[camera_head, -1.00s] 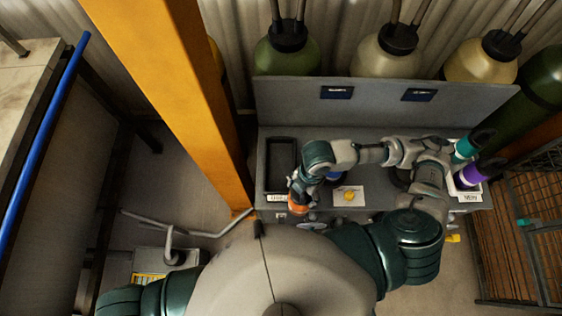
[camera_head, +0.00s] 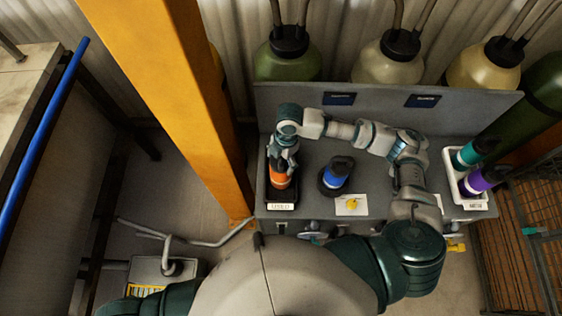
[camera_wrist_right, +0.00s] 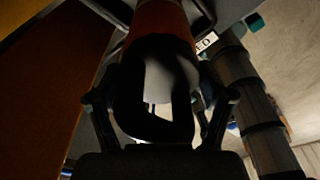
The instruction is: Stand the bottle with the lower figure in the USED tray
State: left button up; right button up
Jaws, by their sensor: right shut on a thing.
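My right gripper (camera_head: 281,158) is shut on an orange bottle (camera_head: 280,179) with a dark top. The bottle looks about upright over or in the black USED tray (camera_head: 293,203) at the bench's left end. I cannot tell whether its base touches the tray floor. In the right wrist view the orange body (camera_wrist_right: 158,17) and black top show between the fingers (camera_wrist_right: 158,105). A blue bottle (camera_head: 335,175) with a black top stands on the bench right of the tray. No figures on the bottles are readable. My left gripper is out of view.
A white tray (camera_head: 453,172) at the bench's right holds a teal bottle (camera_head: 467,154) and a purple bottle (camera_head: 476,182). A white card (camera_head: 345,210) with a yellow mark lies in front of the blue bottle. An orange post (camera_head: 185,110) rises close left of the bench.

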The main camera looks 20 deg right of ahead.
jog(key=shift+f, duration=0.9)
jog(key=o, duration=1.7)
jog(key=shift+f, duration=0.1)
jog(key=r, duration=0.4)
jog(key=d+r, duration=0.1)
jog(key=r, duration=0.7)
jog(key=shift+w+d, duration=0.25)
jog(key=shift+w, duration=0.15)
